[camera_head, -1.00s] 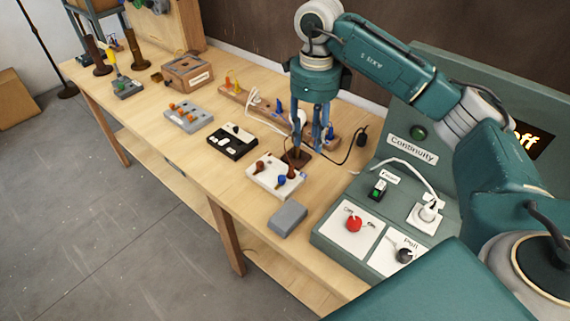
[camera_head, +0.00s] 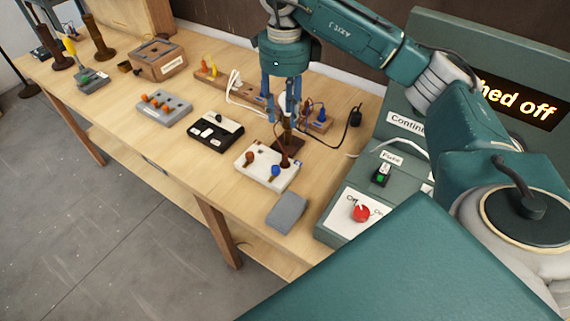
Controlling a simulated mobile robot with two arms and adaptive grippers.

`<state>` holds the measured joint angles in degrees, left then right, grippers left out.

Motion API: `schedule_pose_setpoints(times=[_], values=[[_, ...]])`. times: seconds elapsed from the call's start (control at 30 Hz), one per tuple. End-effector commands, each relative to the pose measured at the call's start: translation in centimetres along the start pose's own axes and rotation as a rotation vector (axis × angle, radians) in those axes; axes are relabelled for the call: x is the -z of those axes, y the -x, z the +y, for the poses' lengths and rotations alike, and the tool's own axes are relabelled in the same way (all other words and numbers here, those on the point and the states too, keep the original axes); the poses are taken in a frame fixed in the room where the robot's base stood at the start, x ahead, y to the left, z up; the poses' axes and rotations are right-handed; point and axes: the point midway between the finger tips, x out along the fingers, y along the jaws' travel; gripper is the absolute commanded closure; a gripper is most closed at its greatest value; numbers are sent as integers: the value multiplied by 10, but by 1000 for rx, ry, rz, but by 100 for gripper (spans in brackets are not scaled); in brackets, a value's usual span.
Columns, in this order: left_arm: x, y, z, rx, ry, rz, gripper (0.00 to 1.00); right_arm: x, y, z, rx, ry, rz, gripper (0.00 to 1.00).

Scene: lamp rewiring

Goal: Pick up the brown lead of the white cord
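My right gripper (camera_head: 283,118) points straight down over the far side of the bench. Its two fingers look apart, with no held object that I can make out. It is close above a small dark brown stand (camera_head: 289,143). My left gripper is not in view.
A white block (camera_head: 266,168) with orange, blue and brown knobs, a black-and-white block (camera_head: 216,131) and a grey block (camera_head: 286,211) stand on the bench. A black cord with a plug (camera_head: 355,117) lies right of the gripper. A green test panel (camera_head: 400,123) stands at the right.

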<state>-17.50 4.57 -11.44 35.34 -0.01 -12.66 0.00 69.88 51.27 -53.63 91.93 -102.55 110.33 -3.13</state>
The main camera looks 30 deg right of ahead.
Motion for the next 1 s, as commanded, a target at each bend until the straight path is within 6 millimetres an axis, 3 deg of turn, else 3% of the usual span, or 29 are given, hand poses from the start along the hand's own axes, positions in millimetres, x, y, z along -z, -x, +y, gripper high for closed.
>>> schedule_pose_setpoints(times=[0.07, 0.37, 1.0], values=[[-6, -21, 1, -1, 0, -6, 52, 0, -22, 0, 0, 0, 1, 65], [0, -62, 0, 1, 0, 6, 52, 0, -62, 0, 0, 0, 0, 65], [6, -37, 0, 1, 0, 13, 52, 3, -128, 1, -3, 0, 4, 65]])
